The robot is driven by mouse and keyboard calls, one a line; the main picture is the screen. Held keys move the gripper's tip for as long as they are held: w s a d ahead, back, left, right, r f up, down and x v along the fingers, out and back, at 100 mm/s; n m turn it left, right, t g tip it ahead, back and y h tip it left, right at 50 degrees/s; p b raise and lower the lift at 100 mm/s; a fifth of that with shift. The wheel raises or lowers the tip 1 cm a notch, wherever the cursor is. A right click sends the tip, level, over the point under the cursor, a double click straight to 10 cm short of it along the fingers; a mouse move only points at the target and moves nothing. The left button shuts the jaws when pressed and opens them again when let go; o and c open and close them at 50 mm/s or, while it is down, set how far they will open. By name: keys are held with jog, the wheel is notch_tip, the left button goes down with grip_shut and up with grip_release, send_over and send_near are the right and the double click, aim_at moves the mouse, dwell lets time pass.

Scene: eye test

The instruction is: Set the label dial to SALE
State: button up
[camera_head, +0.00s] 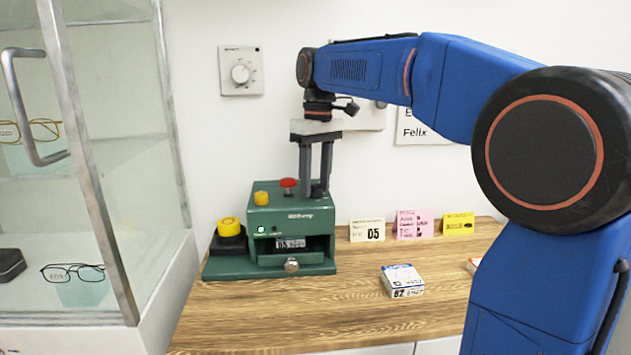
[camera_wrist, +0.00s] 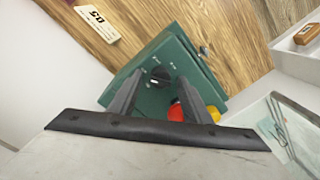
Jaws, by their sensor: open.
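The green label machine (camera_head: 290,222) stands on the wooden counter, with a red button (camera_head: 289,183) and a yellow button (camera_head: 261,198) on top. Its black label dial (camera_wrist: 160,75) shows in the wrist view, with small white labels around it too small to read. I cannot tell which label it points at. My gripper (camera_head: 316,191) is open and points down over the machine's top right. In the wrist view its fingers (camera_wrist: 159,82) reach down on either side of the dial. I cannot tell whether they touch it.
A yellow-topped black object (camera_head: 229,228) stands left of the machine. Price cards (camera_head: 414,224) stand along the wall at right, and a small box (camera_head: 402,280) lies in front. A glass cabinet (camera_head: 110,180) is at left. A round knob (camera_head: 241,73) is on the wall.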

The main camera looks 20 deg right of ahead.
jog(key=c, duration=1)
jog(key=m, duration=0.6)
jog(key=shift+d+m, duration=0.1)
jog(key=shift+m, duration=0.2)
jog(key=m, duration=0.5)
jog(key=shift+m+t, duration=0.3)
jog(key=shift+m, duration=0.1)
